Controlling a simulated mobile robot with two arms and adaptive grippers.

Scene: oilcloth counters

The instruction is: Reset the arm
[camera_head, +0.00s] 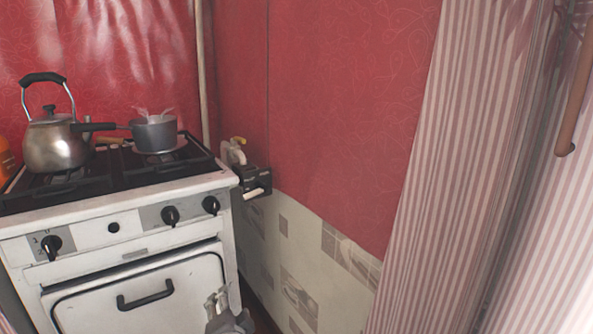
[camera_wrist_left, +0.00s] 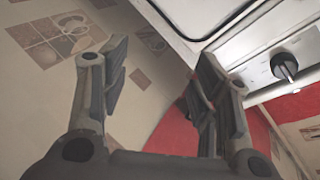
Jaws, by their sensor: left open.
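My left gripper (camera_head: 217,299) shows at the bottom edge of the head view, in front of the stove's right side. In the left wrist view its two fingers (camera_wrist_left: 161,62) are spread apart, with nothing between them. The white stove (camera_head: 135,260) stands at the left of the head view. Its edge and a black knob (camera_wrist_left: 285,66) show at the right of the wrist view, beyond the right finger. My right gripper is not in view.
A steel kettle (camera_head: 52,148) and a grey saucepan (camera_head: 155,134) with something sticking out stand on the stove top. A dark holder (camera_head: 254,181) is beside its right corner.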

